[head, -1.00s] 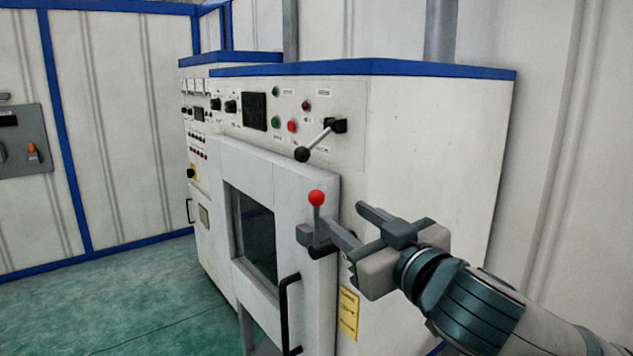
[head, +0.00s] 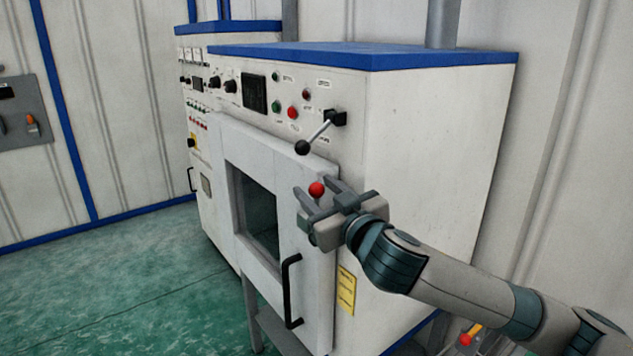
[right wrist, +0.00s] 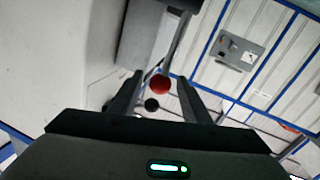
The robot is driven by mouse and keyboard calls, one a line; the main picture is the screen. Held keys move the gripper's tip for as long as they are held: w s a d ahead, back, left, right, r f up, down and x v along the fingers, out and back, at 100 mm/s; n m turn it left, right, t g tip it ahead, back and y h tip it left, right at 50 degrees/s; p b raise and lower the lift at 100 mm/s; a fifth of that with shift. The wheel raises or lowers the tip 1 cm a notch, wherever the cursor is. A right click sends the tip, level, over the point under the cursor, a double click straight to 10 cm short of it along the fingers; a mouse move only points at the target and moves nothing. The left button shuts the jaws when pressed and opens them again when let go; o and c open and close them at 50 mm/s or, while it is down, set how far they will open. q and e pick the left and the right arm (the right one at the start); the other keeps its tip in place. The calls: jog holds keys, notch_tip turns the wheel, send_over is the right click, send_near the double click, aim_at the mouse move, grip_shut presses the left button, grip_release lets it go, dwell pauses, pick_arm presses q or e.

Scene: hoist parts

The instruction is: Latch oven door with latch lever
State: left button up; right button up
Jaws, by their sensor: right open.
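The oven door (head: 312,262) is a pale panel with a window and a black handle, lying against or close to the oven front. I cannot tell whether it is fully seated. The latch lever's red knob (head: 316,189) stands at the door's right edge, its shaft and base mostly hidden by my right gripper (head: 316,191). The right gripper is open, with a finger on either side of the knob. In the right wrist view the red knob (right wrist: 160,85) shows between the two fingers, with no clear contact. My left gripper is not in view.
A black-knobbed lever (head: 303,148) sticks out from the control panel just above my right gripper. The black door handle (head: 290,290) stands out below it. The yellow label (head: 346,290) is on the oven side. Green floor (head: 140,285) is clear at left.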

jog(key=shift+w+a, duration=0.15)
jog(key=shift+w, duration=0.15)
jog(key=shift+c, duration=0.4)
grip_shut()
